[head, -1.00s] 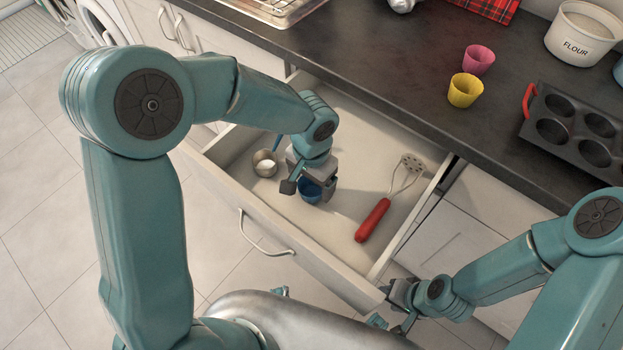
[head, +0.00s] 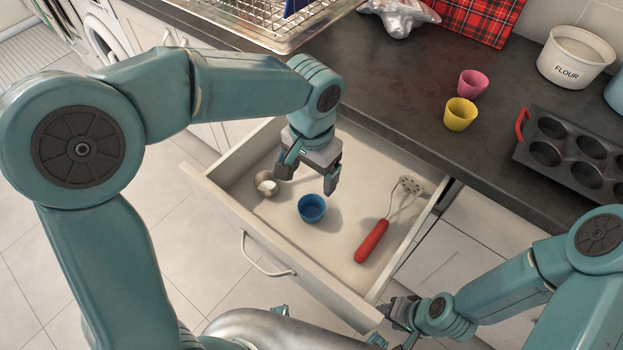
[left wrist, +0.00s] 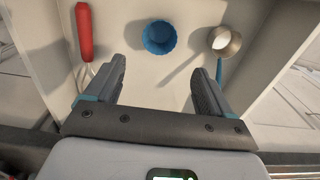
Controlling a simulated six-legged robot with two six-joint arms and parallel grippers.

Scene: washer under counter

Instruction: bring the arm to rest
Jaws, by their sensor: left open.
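My left gripper (head: 306,183) is open and empty above the open drawer (head: 215,187). A blue cup (head: 312,208) stands in the drawer just below and in front of the fingers, apart from them. In the left wrist view the open fingers (left wrist: 160,85) point toward the blue cup (left wrist: 159,37), with clear drawer floor between. My right gripper (head: 390,318) is beside the drawer's front right corner; its jaws are too small and dark to read.
The drawer also holds a small metal cup (head: 265,183) and a red-handled masher (head: 372,241). On the counter are a yellow cup (head: 460,114), a pink cup (head: 472,83), a muffin tin (head: 570,149), a flour tub (head: 575,60) and a dish rack (head: 262,27).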

